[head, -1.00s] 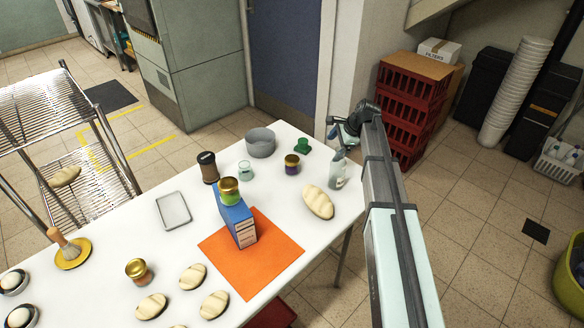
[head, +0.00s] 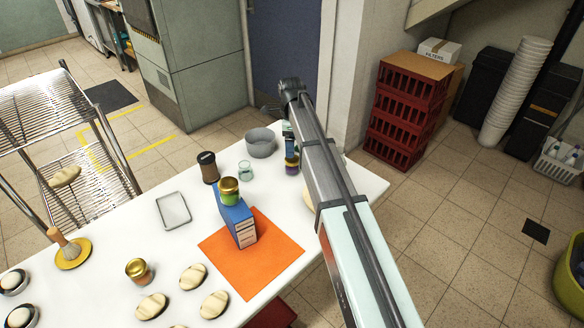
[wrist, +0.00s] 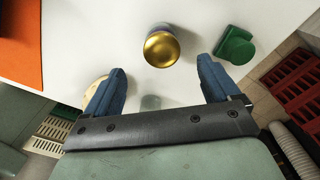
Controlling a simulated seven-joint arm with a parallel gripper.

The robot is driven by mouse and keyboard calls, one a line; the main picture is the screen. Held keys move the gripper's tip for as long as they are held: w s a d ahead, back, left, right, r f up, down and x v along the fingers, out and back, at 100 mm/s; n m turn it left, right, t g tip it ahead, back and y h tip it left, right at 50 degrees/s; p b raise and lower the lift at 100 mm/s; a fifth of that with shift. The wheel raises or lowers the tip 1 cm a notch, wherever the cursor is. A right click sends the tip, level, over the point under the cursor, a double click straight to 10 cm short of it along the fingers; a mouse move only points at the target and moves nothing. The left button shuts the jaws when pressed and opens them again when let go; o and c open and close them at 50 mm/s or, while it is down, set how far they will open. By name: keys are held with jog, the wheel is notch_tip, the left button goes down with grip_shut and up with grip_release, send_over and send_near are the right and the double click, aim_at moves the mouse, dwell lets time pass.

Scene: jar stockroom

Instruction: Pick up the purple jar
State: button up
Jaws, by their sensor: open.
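The purple jar (head: 292,168) with a gold lid stands on the white table, partly covered by my arm in the head view. In the wrist view its gold lid (wrist: 161,50) shows from above, with a little purple at its upper edge. My gripper (wrist: 162,70) is open, with blue fingers spread left and right. The lid lies just beyond the fingertips, roughly centred between them, and nothing is held. In the head view my gripper (head: 289,138) is close by the jar, mostly hidden by my arm.
A green object (wrist: 234,46) stands right of the jar in the wrist view. A grey bowl (head: 261,142) and a small glass jar (head: 245,170) are to the left. A blue box (head: 237,222) bearing a gold-lidded green jar (head: 228,190) stands on an orange mat (head: 275,255).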

aim_at(291, 163)
jog(key=shift+w+a+f, duration=0.1)
jog(key=shift+f, duration=5)
jog(key=c, duration=1.2)
